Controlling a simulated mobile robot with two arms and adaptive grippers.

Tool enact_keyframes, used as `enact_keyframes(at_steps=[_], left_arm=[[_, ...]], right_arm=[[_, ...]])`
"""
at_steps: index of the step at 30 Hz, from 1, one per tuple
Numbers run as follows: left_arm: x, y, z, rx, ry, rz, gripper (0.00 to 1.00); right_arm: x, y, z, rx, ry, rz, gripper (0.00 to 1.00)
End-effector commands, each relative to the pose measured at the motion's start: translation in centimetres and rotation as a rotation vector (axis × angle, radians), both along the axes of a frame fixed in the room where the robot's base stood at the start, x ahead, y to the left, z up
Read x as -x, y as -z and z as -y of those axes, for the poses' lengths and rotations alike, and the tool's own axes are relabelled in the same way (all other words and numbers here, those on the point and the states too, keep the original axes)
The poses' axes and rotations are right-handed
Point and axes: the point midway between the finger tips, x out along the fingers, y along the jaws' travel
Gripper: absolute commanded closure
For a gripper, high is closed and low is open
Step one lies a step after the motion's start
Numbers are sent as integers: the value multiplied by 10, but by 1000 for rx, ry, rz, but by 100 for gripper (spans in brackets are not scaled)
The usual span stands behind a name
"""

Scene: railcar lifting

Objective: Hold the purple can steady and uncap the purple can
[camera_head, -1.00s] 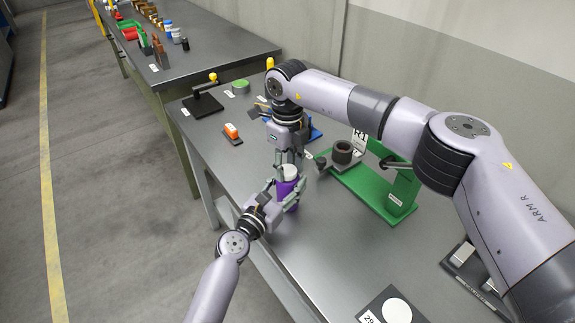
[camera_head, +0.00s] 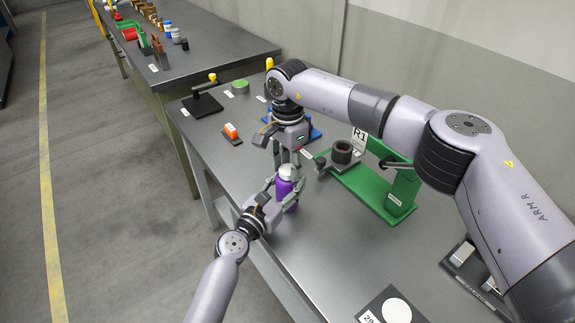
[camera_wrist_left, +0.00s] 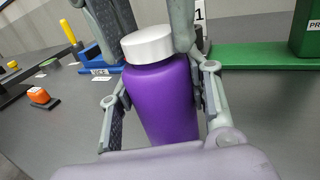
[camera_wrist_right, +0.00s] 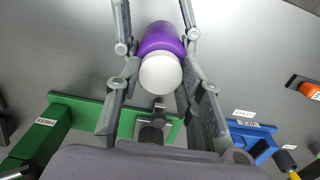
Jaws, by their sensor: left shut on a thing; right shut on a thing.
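The purple can (camera_head: 283,190) stands upright near the table's front edge, with a pale silver-white cap (camera_head: 286,172) on top. My left gripper (camera_head: 284,193) is shut around the can's body from the front; the left wrist view shows the purple body (camera_wrist_left: 163,100) between its fingers. My right gripper (camera_head: 288,166) comes from above and is shut on the cap. In the right wrist view the cap (camera_wrist_right: 160,73) sits between its fingers, partly over the purple body. No gap between cap and can shows in the left wrist view.
A green press stand (camera_head: 372,187) is right of the can, and a blue vice (camera_head: 310,131) is behind. An orange-topped item (camera_head: 231,131) and a black lever base (camera_head: 203,103) sit at the left.

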Motion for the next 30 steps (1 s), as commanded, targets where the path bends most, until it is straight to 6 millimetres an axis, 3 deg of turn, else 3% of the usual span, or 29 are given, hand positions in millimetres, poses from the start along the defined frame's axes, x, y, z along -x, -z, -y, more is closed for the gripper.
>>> enact_keyframes(at_steps=[14,30], left_arm=[[0,0,1,-1,1,-1,100],[0,0,1,0,2,-1,100]], right_arm=[[0,-1,0,0,2,0,99],[0,-19,0,-1,2,0,99]])
